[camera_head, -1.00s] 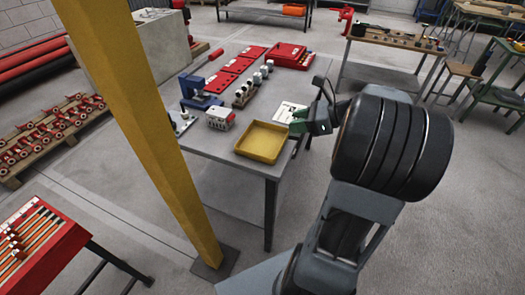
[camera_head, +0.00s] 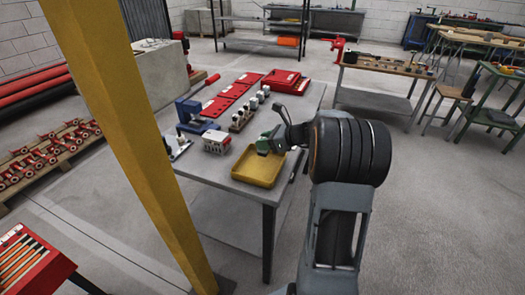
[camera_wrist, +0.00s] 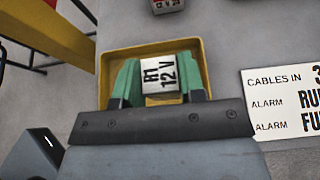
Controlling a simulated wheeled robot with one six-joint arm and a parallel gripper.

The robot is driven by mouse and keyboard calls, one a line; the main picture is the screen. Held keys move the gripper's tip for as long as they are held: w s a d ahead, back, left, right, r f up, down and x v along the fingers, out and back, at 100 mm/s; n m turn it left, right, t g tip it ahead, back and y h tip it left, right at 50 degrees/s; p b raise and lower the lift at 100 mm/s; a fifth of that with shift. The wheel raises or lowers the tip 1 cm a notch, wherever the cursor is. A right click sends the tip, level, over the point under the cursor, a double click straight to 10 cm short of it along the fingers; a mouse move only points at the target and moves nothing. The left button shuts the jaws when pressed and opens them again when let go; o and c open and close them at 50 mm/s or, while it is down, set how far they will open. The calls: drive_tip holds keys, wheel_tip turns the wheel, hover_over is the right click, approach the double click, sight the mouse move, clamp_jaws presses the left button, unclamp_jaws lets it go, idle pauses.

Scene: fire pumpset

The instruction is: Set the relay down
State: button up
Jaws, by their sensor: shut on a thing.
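A white relay (camera_wrist: 159,72) marked "R1 12 V" sits between the two green fingers of my gripper (camera_wrist: 158,80) in the wrist view. My gripper is shut on it. Behind and below it is a yellow tray (camera_wrist: 105,55) with raised sides. In the head view, my gripper (camera_head: 268,144) is above the far part of the yellow tray (camera_head: 256,173), which stands near the front edge of the grey table. The relay cannot be made out there. I cannot tell whether its underside touches the tray floor.
A white printed card (camera_wrist: 288,100) lies right of the tray. A white block with several terminals (camera_head: 216,142) and a blue device (camera_head: 193,118) stand left of the tray. Red panels (camera_head: 232,92) lie farther back. A yellow post (camera_head: 125,140) rises in the left foreground.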

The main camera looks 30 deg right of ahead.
drive_tip(key=shift+w+a+f, duration=0.1)
drive_tip(key=shift+w+f, duration=0.15)
drive_tip(key=shift+f, duration=0.1)
drive_tip(key=shift+w+f+b, duration=0.15)
drive_tip(key=shift+f+b, duration=0.25)
drive_tip(key=shift+f, duration=1.3)
drive_tip(key=shift+f, duration=0.15)
drive_tip(key=o, duration=1)
drive_tip(key=shift+c, duration=0.2)
